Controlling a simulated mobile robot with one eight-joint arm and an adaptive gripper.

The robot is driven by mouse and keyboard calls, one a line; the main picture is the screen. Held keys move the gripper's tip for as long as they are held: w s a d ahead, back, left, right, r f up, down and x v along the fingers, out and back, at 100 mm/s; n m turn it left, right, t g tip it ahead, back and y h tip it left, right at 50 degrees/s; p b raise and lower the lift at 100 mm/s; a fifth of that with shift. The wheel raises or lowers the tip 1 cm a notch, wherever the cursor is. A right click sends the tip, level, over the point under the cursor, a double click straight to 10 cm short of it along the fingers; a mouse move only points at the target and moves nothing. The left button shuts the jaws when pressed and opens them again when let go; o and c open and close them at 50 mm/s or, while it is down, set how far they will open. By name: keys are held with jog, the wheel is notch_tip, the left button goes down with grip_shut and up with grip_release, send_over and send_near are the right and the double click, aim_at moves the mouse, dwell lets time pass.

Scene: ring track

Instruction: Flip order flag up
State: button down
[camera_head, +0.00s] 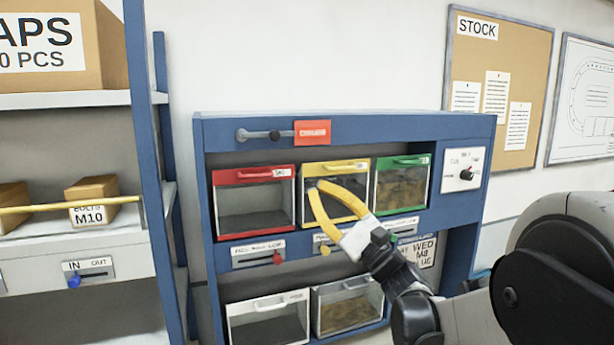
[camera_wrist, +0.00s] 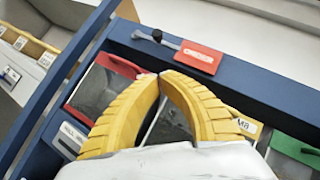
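The order flag (camera_head: 312,131) is a red plate with white lettering at the end of a grey arm on the rack's top rail. Its arm lies about horizontal, with a dark knob partway along and the plate at the right. In the wrist view the flag (camera_wrist: 199,57) is above and right of my fingertips. My gripper (camera_head: 314,184) has two yellow curved fingers, with tips together and nothing seen between them. It is in front of the yellow-topped bin, below the flag. It also shows in the wrist view (camera_wrist: 160,76), apart from the flag.
The blue rack (camera_head: 468,127) holds a red bin (camera_head: 254,203), a yellow bin (camera_head: 335,166), a green bin (camera_head: 404,161) and clear bins below. A dial panel (camera_head: 463,171) is at right. A shelf unit with boxes (camera_head: 93,187) stands left. The wall above the rack is clear.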

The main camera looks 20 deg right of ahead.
aim_at(285, 145)
jog(key=p+x, duration=0.2)
jog(key=x, duration=0.7)
jog(key=shift+s+a+r, duration=0.1)
jog(key=shift+r, duration=0.05)
jog(key=a+r+p, duration=0.1)
jog(key=a+r, duration=0.1)
jog(key=shift+r+p, duration=0.3)
jog(key=shift+s+r, duration=0.1)
jog(key=shift+s, duration=0.05)
jog(key=shift+d+r+n+g+y, duration=0.15)
jog(key=shift+n+g+y, duration=0.2)
jog(key=shift+n, duration=0.25)
jog(key=shift+d+r+n+g+y+p, duration=0.1)
jog(key=shift+r+n+g+y+p, duration=0.3)
jog(key=shift+n+g+p, duration=0.25)
